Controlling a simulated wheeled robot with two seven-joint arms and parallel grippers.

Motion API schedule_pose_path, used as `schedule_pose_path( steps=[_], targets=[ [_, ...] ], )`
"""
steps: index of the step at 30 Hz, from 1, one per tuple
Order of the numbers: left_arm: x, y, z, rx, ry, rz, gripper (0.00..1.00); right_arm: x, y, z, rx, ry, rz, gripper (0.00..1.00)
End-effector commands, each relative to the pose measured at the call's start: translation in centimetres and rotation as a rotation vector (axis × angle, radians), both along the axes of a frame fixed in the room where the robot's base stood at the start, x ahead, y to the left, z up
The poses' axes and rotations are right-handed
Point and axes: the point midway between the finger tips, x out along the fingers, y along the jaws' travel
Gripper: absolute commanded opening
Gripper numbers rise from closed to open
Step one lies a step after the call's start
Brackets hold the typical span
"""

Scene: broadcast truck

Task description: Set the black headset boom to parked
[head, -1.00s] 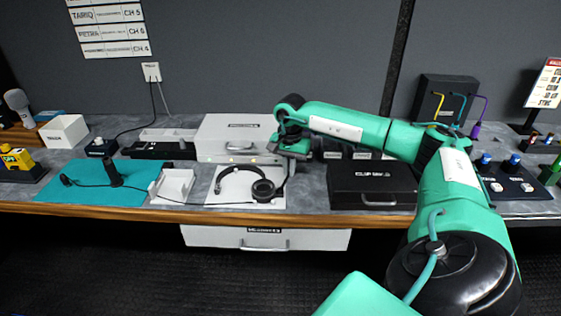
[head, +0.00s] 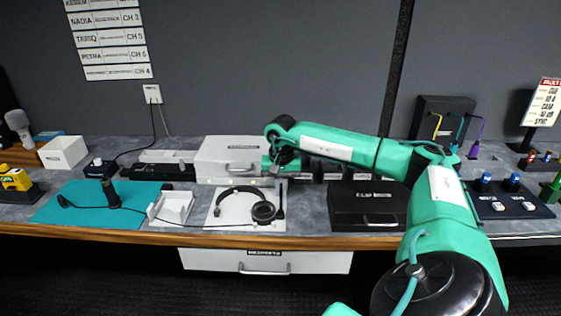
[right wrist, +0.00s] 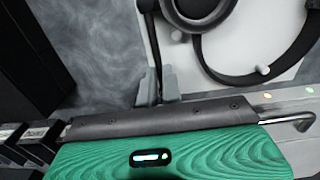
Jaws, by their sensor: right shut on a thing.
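The black headset (head: 238,190) lies on a white board on the counter, its ear cup (head: 264,211) at the right. Its thin boom (head: 281,197) stands up beside the ear cup, reaching toward my right gripper (head: 277,177). My left gripper is not in view.
A white case (head: 230,150) with a handle stands behind the headset. A black case (head: 365,207) is to the right. A small white holder (head: 171,208) and a teal mat (head: 85,210) are to the left. A drawer (head: 265,263) is under the counter edge.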

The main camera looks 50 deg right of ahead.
Motion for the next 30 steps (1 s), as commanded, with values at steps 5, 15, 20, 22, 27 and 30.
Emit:
schedule_pose_path(
  steps=[5,15,20,22,27,30],
  targets=[
    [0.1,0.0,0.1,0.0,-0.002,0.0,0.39,0.0,0.0,0.0,0.0,0.0,0.0,0.15],
    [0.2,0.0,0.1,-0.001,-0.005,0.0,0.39,0.0,0.0,0.0,0.0,0.0,0.0,0.29],
    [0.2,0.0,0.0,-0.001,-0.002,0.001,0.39,0.1,0.0,1.1,0.001,-0.002,-0.001,0.29],
    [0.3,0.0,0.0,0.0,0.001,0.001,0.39,0.1,0.0,2.2,0.001,-0.004,-0.001,0.29],
    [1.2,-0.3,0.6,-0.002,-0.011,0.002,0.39,0.1,0.0,6.1,0.0,-0.005,0.0,0.29],
    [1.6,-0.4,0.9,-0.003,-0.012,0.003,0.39,0.1,0.0,8.5,0.0,-0.005,0.0,0.29]
  ],
)
